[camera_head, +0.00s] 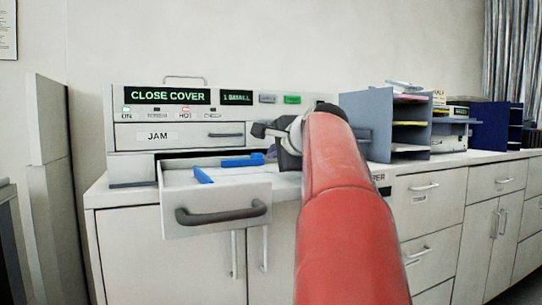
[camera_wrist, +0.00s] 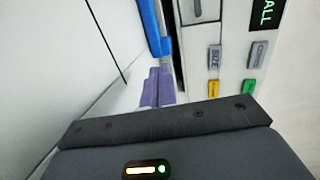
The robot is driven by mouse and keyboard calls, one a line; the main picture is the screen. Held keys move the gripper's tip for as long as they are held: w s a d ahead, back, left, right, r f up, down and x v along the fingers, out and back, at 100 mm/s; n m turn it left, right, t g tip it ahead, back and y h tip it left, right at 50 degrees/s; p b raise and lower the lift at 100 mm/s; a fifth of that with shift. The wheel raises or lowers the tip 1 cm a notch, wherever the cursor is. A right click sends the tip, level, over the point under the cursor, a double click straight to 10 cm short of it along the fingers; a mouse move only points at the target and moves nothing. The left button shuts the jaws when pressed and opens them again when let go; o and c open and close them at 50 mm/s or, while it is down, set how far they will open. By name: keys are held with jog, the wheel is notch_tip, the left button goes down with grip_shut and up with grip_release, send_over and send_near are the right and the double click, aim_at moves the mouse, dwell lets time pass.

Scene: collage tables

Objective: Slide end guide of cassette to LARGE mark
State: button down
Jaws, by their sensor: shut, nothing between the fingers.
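The cassette (camera_head: 180,196) is a pale tray pulled out of the machine like a drawer, with a dark front handle. A long blue guide (camera_head: 242,162) lies toward its back right and a small blue guide (camera_head: 203,175) toward its left. Blue guide pieces also show at the top of the wrist view (camera_wrist: 151,25). I cannot make out a LARGE mark. My gripper (camera_head: 270,151) is shut and empty, over the cassette's back right corner. In the wrist view, the two purple pieces appear to be its fingertips (camera_wrist: 157,86), close below the blue piece; contact is unclear.
The machine's display (camera_head: 167,96) reads CLOSE COVER; a JAM drawer (camera_head: 185,136) is shut above the cassette. SIZE (camera_wrist: 214,58), yellow and green buttons are near my gripper. A grey paper sorter (camera_head: 366,120) stands at right on the counter. My red arm hides part of the counter.

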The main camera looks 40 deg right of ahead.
jog(key=v, duration=1.7)
